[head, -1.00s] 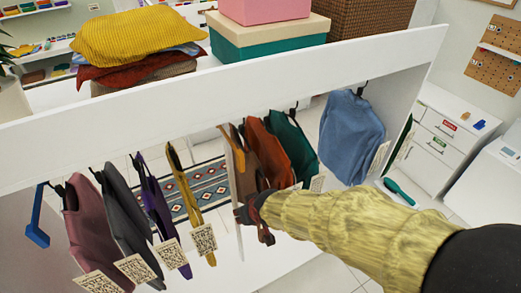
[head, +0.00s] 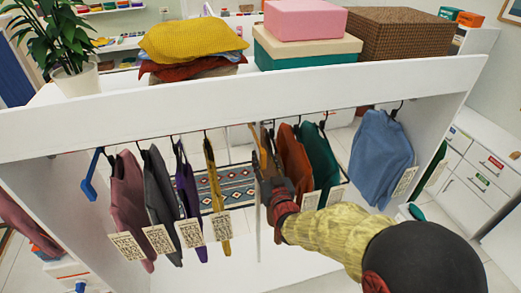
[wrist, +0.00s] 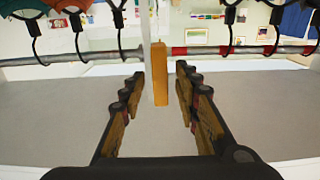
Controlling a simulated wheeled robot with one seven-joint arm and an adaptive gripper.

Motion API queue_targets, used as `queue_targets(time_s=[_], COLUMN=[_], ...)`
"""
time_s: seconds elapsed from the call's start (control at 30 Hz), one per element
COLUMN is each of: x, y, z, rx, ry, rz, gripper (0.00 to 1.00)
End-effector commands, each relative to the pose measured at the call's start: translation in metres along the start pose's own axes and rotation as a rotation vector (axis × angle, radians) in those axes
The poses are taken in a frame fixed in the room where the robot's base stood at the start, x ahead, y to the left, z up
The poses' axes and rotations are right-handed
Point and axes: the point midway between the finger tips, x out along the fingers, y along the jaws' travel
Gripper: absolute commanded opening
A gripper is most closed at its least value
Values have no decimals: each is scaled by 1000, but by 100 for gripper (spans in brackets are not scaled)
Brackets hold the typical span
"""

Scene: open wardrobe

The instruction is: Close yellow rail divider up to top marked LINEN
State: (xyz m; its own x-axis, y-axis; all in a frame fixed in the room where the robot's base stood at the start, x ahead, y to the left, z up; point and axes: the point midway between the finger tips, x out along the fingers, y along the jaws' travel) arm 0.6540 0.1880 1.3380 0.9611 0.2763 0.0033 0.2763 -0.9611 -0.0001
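My gripper, also in the wrist view (wrist: 159,88), is open, with one finger on each side of the bar; contact cannot be told. Tops hang on both sides: mauve (head: 128,195), grey (head: 160,195), purple (head: 187,190) and mustard (head: 215,185) left; orange (head: 292,160), teal (head: 320,160) and blue (head: 381,150) right. The tag writing is unreadable.
The rail (wrist: 262,50) has a red band beside the divider. The white wardrobe shelf (head: 180,120) is just above the tops. My arm passes in front of the right-hand tops.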

Motion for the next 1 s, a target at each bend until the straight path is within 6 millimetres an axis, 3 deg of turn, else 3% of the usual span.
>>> queue_targets(time_s=[0.2,0.4,0.77,1.0], x=[32,49,53,53], y=[0,0,0,0], z=[0,0,0,0], rx=[0,0,0,0], ry=[-3,-2,-2,-2], rz=[0,0,0,0], gripper=[32,32,32,19])
